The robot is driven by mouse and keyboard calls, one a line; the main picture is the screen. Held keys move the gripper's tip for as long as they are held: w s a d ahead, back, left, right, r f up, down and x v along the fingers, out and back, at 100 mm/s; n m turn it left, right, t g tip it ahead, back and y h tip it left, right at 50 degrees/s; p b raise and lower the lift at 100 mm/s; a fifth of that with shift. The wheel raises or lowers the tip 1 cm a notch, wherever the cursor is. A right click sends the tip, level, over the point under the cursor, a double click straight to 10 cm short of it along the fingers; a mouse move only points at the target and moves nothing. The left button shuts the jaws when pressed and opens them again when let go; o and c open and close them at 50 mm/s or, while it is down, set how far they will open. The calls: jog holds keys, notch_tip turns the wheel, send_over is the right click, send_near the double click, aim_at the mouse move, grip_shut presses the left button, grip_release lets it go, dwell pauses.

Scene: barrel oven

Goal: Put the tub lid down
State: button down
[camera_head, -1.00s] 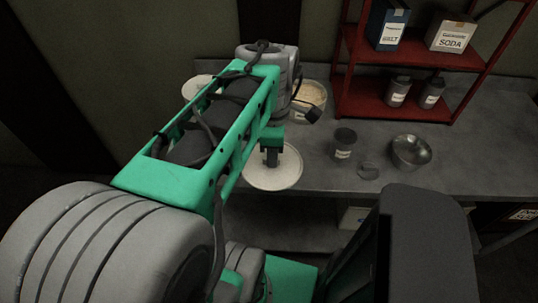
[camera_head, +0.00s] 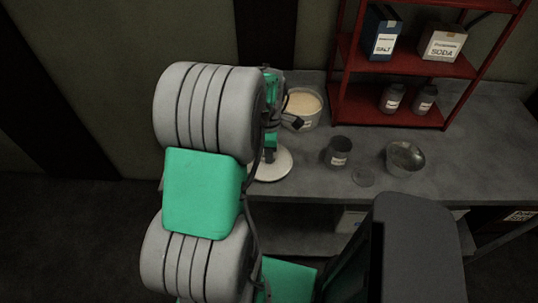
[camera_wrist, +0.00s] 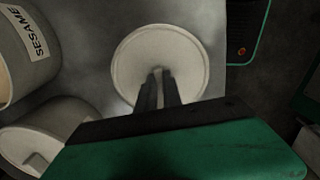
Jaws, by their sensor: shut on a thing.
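The tub lid (camera_head: 279,167) is a round, off-white disc with a raised rim. In the head view it is over the front part of the grey counter, its left side hidden by my arm. My gripper (camera_wrist: 159,84) is shut on the lid's handle near the middle, and the lid (camera_wrist: 150,50) looks roughly level in the wrist view. Whether its underside touches the counter I cannot tell. The open tub (camera_head: 303,106) with pale contents stands behind it. The wrist view shows a tub labelled SESAME (camera_wrist: 38,68) at the left.
Another pale tub (camera_wrist: 62,115) is at lower left in the wrist view. A dark labelled canister (camera_head: 340,153), a small clear disc (camera_head: 363,177) and a metal bowl (camera_head: 404,158) stand right of the lid. A red shelf (camera_head: 395,110) is behind. The counter's front edge is close.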

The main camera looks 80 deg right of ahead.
jog(key=shift+f, duration=0.65)
jog(key=shift+f, duration=0.1)
jog(key=shift+f, duration=0.15)
jog(key=c, duration=1.5)
grip_release()
